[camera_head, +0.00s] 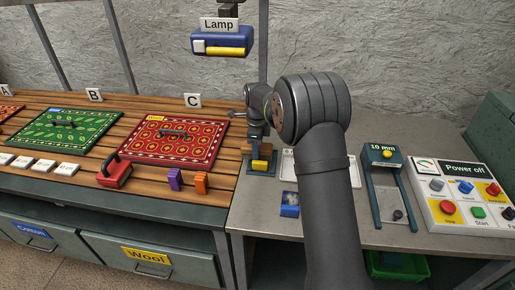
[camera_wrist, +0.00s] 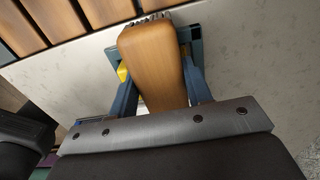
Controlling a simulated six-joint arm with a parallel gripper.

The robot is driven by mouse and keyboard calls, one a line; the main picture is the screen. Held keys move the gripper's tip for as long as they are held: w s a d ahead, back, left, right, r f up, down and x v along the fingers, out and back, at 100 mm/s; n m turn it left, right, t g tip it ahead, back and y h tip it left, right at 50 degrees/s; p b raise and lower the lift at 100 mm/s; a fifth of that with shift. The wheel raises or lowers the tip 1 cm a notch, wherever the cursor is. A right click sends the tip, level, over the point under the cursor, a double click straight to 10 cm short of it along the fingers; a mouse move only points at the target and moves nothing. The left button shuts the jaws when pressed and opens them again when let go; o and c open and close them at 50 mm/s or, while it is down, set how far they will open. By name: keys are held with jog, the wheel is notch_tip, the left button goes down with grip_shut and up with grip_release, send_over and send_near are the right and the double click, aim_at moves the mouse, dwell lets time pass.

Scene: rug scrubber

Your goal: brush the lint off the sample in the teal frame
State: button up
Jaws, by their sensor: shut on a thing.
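My gripper (camera_wrist: 160,88) is shut on a wooden brush (camera_wrist: 155,55), with one blue-grey finger on each side of it. Pale bristles show at the brush's far end. The teal frame (camera_wrist: 196,48) lies under and behind the brush in the wrist view, with a yellow part (camera_wrist: 123,72) at its left. In the head view the teal frame (camera_head: 251,174) is on the grey bench, under my wrist, with the yellow part (camera_head: 260,165) showing. The sample and any lint are hidden by the brush and gripper. I cannot tell whether the bristles touch the sample.
A white tray (camera_head: 287,172) and a small blue item (camera_head: 290,211) are right of the frame, partly behind my arm. The 10 mm fixture (camera_head: 369,196) and control panel (camera_head: 450,219) stand further right. A red rug (camera_head: 172,155) lies left on slats. The lamp (camera_head: 222,41) hangs above.

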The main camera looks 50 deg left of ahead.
jog(key=shift+r, duration=2.75)
jog(key=shift+w+d, duration=0.1)
jog(key=w+d+r+n, duration=0.2)
jog(key=w+d+n, duration=0.1)
jog(key=w+d, duration=2.15)
jog(key=w+d+f, duration=0.1)
jog(key=d, duration=1.1)
jog(key=w+d+f+n, duration=0.1)
jog(key=w+d, duration=0.1)
jog(key=d, duration=0.9)
jog(key=w+d+f+n, duration=0.1)
jog(key=d, duration=1.1)
jog(key=shift+w+d+f, duration=0.15)
jog(key=shift+w+d, duration=0.2)
jog(key=shift+d+f+n, duration=0.15)
jog(key=shift+d+n, duration=0.15)
jog(key=shift+d, duration=0.15)
